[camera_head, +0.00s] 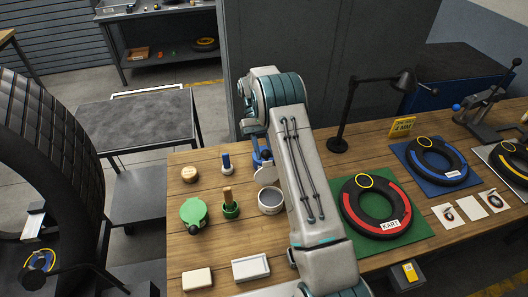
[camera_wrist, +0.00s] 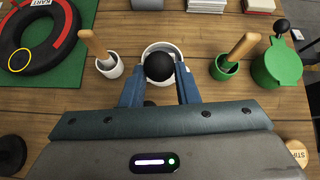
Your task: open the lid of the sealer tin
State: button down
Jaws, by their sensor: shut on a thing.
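The white sealer tin (camera_head: 270,209) stands on the wooden bench beside my arm, and its round top shows a grey inside, so it looks open. In the wrist view the tin (camera_wrist: 147,52) is between and beyond my fingers. My gripper (camera_wrist: 160,75) is shut on the black ball knob (camera_wrist: 160,66) of its lid. The knob looks large and close, raised above the tin's rim. The lid is mostly hidden behind the knob and fingers, so I cannot tell its exact angle. In the head view my gripper (camera_head: 263,160) is just behind the tin.
A green lidded tin (camera_head: 193,211) and a green pot with a brush (camera_head: 230,209) stand left of the tin. A white pot with a brush (camera_wrist: 108,65) stands on its other side. The KART tyre (camera_head: 375,206) lies on a green mat. A lamp (camera_head: 340,143) stands behind it.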

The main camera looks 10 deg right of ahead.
jog(key=shift+w+d+f+g, duration=0.25)
jog(key=shift+d+f+g, duration=0.15)
jog(key=shift+f, duration=0.15)
jog(key=c, duration=1.5)
grip_release()
jog(key=o, duration=0.4)
jog(key=shift+d, duration=0.1)
jog(key=shift+w+d, duration=0.1)
jog(key=shift+d, duration=0.1)
jog(key=shift+a+r, duration=0.2)
jog(key=shift+a, duration=0.25)
